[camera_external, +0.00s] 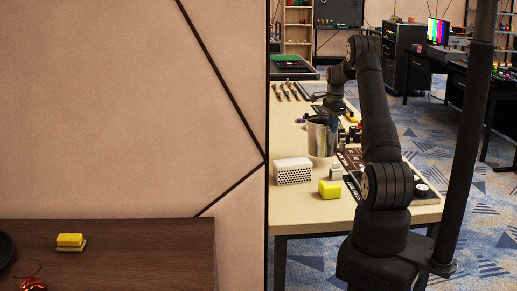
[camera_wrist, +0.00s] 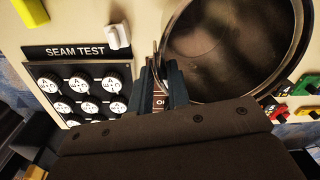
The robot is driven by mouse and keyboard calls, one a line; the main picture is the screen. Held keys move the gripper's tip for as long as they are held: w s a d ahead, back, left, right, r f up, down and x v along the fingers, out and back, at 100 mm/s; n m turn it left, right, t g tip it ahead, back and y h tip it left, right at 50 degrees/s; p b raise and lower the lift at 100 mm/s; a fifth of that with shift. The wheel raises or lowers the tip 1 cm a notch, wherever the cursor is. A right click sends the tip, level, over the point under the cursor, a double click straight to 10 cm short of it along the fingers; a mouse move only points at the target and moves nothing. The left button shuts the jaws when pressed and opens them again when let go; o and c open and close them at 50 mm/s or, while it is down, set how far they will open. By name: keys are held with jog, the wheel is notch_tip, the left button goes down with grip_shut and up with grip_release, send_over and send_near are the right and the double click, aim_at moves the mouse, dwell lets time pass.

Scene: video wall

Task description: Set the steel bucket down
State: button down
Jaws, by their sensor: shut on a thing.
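The steel bucket (camera_external: 321,140) is upright over the beige table (camera_external: 300,205), below the end of my arm in the external view. In the wrist view the bucket (camera_wrist: 225,48) opens toward the camera, and its dark inside looks empty. My gripper (camera_wrist: 160,82) is shut on the bucket's rim at its left side. In the external view my gripper (camera_external: 327,112) is dark, small and partly hidden against the bucket. I cannot tell whether the bucket's base touches the table.
A white perforated box (camera_external: 292,172), a yellow block (camera_external: 330,189) and a small white block (camera_external: 336,172) stand near the bucket. A SEAM TEST panel (camera_wrist: 82,90) with several round dials lies to its left in the wrist view. Small coloured items (camera_wrist: 300,85) lie to its right.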

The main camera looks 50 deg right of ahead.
aim_at(327, 149)
jog(key=shift+w+a+f, duration=0.1)
jog(key=shift+w+f, duration=0.15)
jog(key=shift+f, duration=0.55)
jog(key=shift+w+a+f, duration=0.1)
jog(key=shift+w+f, duration=0.2)
jog(key=shift+f, duration=0.55)
jog(key=shift+w+f, duration=0.25)
jog(key=shift+f, duration=0.65)
jog(key=c, duration=1.4)
grip_release()
jog(key=shift+o, duration=0.2)
jog(key=r, duration=1.2)
jog(key=shift+s+a+r, duration=0.1)
jog(key=shift+s+a, duration=0.05)
jog(key=shift+s, duration=0.05)
